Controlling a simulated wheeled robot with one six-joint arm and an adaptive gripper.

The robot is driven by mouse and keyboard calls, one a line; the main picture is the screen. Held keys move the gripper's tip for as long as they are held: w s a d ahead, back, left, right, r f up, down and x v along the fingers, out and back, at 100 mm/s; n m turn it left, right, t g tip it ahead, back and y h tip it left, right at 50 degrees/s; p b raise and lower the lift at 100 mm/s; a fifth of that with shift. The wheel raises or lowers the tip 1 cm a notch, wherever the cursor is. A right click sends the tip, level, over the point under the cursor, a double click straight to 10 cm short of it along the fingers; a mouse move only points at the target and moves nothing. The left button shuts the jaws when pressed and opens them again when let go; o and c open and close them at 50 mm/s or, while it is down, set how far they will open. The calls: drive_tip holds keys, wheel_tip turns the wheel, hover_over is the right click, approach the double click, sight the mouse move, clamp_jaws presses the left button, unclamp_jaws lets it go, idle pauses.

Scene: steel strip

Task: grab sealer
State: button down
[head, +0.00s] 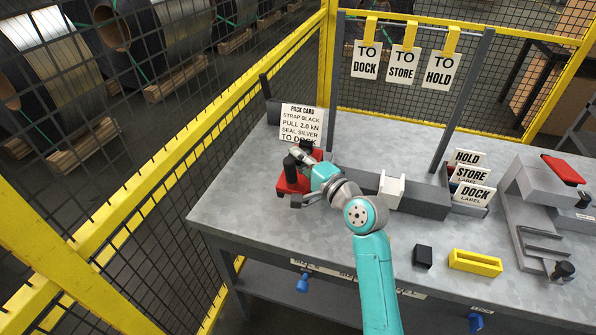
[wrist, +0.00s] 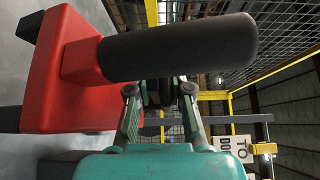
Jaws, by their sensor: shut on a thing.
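The sealer (head: 288,183) is a red tool with black handles on the steel bench, just in front of the pack card. In the wrist view its red body (wrist: 55,75) fills the upper left, and a thick black handle crosses the upper middle. My gripper (head: 306,158) is at the sealer, reaching in from the right. In the wrist view my gripper (wrist: 160,92) is shut on a dark part of the sealer between its fingers. The near handle and my arm partly hide the contact. I cannot tell whether the sealer touches the bench.
The pack card (head: 301,122) stands behind the sealer. A label rack (head: 470,208), a black block (head: 422,256) and a yellow tray (head: 475,262) are farther right. Yellow-framed mesh fencing borders the left and back.

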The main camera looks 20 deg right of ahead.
wheel_tip(320, 180, up, 22)
drive_tip(key=shift+r, duration=0.25)
